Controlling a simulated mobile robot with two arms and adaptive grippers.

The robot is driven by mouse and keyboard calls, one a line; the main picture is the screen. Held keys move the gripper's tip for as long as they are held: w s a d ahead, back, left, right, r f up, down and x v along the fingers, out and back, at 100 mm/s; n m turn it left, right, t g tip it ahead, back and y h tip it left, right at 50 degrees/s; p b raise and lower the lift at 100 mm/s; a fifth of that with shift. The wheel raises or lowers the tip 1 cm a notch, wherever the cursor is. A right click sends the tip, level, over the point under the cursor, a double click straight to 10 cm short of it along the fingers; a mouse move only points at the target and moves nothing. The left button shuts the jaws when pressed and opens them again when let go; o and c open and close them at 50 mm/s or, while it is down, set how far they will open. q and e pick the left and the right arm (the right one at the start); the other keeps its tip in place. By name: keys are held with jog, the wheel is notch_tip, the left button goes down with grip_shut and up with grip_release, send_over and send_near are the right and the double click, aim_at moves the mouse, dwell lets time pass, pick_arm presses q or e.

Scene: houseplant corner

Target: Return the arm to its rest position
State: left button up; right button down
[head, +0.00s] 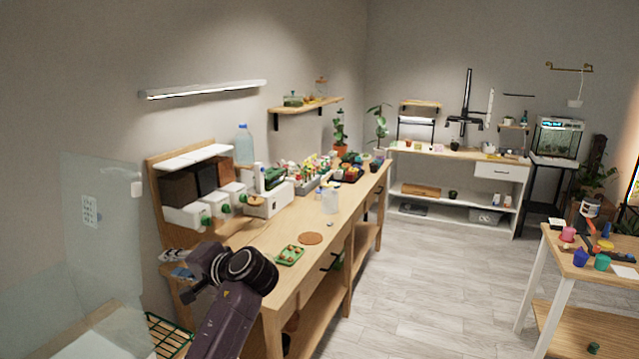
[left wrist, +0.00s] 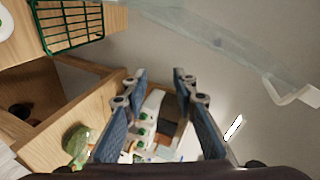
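My left arm rises from the bottom of the head view, in front of the near left end of the long wooden bench (head: 285,262). Its gripper (head: 192,282) points to the left, close to the bench's end, and is partly hidden by its own wrist. In the left wrist view, the two blue-padded fingers of the gripper (left wrist: 160,82) stand well apart with nothing between them. The bench and its white bins show beyond them. My right arm and gripper are not in view.
A clear panel (head: 90,225) stands at the left, with a green wire rack (head: 168,335) below it. The floor (head: 425,285) between bench and right table (head: 565,262) is clear.

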pick_arm(q)
jog(key=s+d+f+g+h, duration=0.1)
jog(key=s+d+f+h, duration=0.15)
jog(key=s+f, duration=0.75)
jog(key=s+d+f+g+h, duration=0.15)
jog(key=s+f+h, duration=0.4)
jog(key=f, duration=0.85)
jog(key=s+d+f+h, duration=0.2)
jog(key=s+d, duration=0.1)
jog(key=s, duration=0.6)
jog(key=s+d+f+n+g+h, duration=0.1)
jog(key=s+d, duration=0.2)
jog(key=s, duration=0.7)
jog(key=s+d+f+h, duration=0.2)
jog(key=s+d, duration=0.1)
jog(key=s, duration=0.6)
notch_tip(320, 180, down, 28)
jog(key=s+g+b, duration=0.2)
jog(key=s+a+f+b, duration=0.1)
jog(key=s+a+f, duration=0.2)
jog(key=s+f, duration=1.4)
jog(key=shift+a+f+g+y+b, duration=0.15)
jog(key=shift+f+g+y+b, duration=0.25)
jog(key=shift+f, duration=0.3)
